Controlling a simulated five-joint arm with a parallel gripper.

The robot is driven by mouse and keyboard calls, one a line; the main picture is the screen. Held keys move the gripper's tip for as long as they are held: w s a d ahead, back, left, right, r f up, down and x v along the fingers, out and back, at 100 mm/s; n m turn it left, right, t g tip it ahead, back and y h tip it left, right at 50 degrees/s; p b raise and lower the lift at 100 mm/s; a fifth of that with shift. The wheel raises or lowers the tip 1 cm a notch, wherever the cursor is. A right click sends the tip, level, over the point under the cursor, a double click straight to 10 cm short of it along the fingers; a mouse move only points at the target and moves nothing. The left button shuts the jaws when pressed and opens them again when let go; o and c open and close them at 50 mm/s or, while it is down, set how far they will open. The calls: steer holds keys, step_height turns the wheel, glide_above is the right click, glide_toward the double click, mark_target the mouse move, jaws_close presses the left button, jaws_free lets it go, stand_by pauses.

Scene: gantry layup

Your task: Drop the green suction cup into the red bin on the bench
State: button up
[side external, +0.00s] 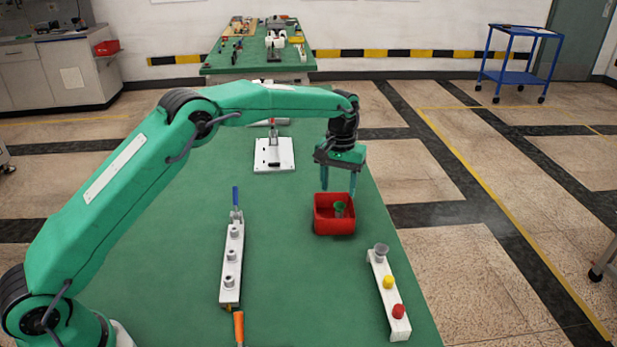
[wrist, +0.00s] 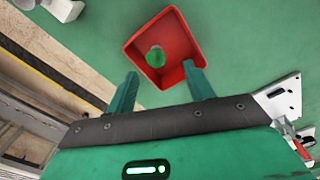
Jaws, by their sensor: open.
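The green suction cup (side external: 339,207) is inside the red bin (side external: 334,228) on the green bench. In the wrist view the green suction cup (wrist: 156,57) lies within the walls of the red bin (wrist: 140,47). My gripper (side external: 338,190) is above the bin, with its fingers pointing down near the far rim. In the wrist view my gripper (wrist: 159,80) has its two fingers wide apart, with nothing between them. The cup is apart from both fingers.
A white rack (side external: 391,300) with grey, yellow and red cups stands right of the bin's front. A white bar (side external: 231,262) with several fittings lies to the left. A white plate with a clamp (side external: 274,155) is behind. Bench between is clear.

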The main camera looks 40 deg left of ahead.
steer(key=shift+r, duration=0.5)
steer(key=shift+s+a+r, duration=0.1)
steer(key=shift+r, duration=0.2)
steer(key=s+a+r+m+t, duration=0.1)
steer(key=s+a+r, duration=0.2)
steer(key=s+r, duration=0.55)
steer(key=s+a+r+m+t, duration=0.1)
steer(key=s+a+r+t, duration=0.15)
steer(key=s+r, duration=0.6)
steer(key=s+a+f+t, duration=0.1)
steer(key=s+f, duration=0.1)
steer(key=s, duration=0.9)
steer(key=s+a+f+m+t, duration=0.1)
steer(key=s+a+f, duration=0.1)
steer(key=s, duration=0.8)
steer(key=shift+s+a+m, duration=0.2)
steer(key=shift+s+m, duration=0.1)
steer(key=shift+s, duration=0.05)
